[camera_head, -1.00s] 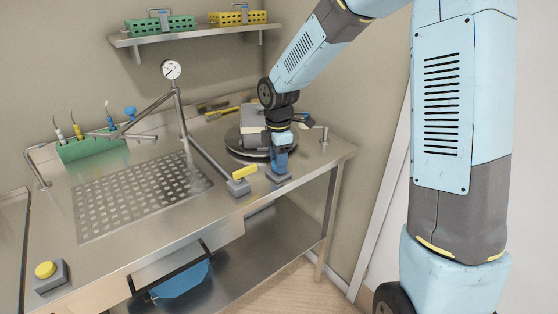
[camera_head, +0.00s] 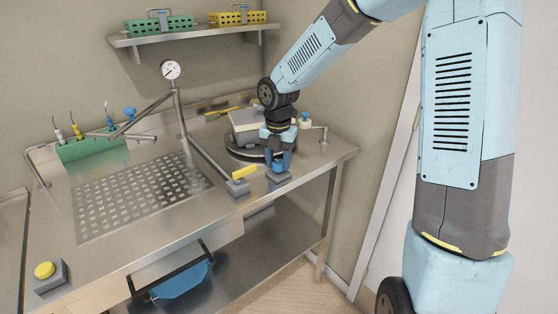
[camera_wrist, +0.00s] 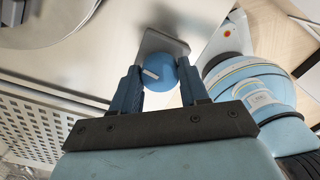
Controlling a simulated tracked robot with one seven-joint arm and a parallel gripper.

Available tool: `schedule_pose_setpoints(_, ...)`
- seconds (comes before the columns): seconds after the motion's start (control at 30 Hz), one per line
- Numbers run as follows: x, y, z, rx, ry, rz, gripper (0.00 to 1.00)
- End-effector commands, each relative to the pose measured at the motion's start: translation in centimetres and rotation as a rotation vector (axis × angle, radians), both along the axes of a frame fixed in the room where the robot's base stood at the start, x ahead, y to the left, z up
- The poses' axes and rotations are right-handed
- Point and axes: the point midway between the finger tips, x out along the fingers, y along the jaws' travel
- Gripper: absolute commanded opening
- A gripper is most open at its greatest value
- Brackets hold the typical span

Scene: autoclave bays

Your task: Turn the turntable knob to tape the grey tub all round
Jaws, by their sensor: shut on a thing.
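A blue round knob (camera_wrist: 157,72) with a white mark stands on a grey base plate at the front right of the steel bench; it also shows in the head view (camera_head: 277,166). My gripper (camera_wrist: 160,75) points down over it and is shut on it, one blue finger on each side. The dark round turntable (camera_head: 236,139) lies just behind the knob. The grey tub (camera_head: 246,119) with a pale top sits on it, partly hidden by my wrist. Tape on the tub cannot be made out.
A yellow button (camera_head: 45,270) is at the front left. A small tap (camera_head: 323,132) stands at right.

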Motion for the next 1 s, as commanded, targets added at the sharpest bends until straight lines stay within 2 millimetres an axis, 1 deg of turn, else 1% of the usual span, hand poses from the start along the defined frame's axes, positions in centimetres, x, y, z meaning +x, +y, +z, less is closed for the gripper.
schedule_pose_setpoints(0.03,0.48,-0.16,0.22,0.002,-0.011,0.025,0.14)
schedule_pose_setpoints(0.2,0.49,-0.15,0.24,0.002,-0.011,0.112,0.14)
schedule_pose_setpoints(0.4,0.46,-0.07,0.26,0.002,-0.012,0.169,0.14)
schedule_pose_setpoints(0.93,0.44,0.02,0.28,0.002,-0.011,0.189,0.14)
schedule_pose_setpoints(0.97,0.43,0.02,0.28,0.002,-0.011,0.189,0.47)
schedule_pose_setpoints(1.0,0.41,0.03,0.27,0.002,-0.011,0.189,0.51)
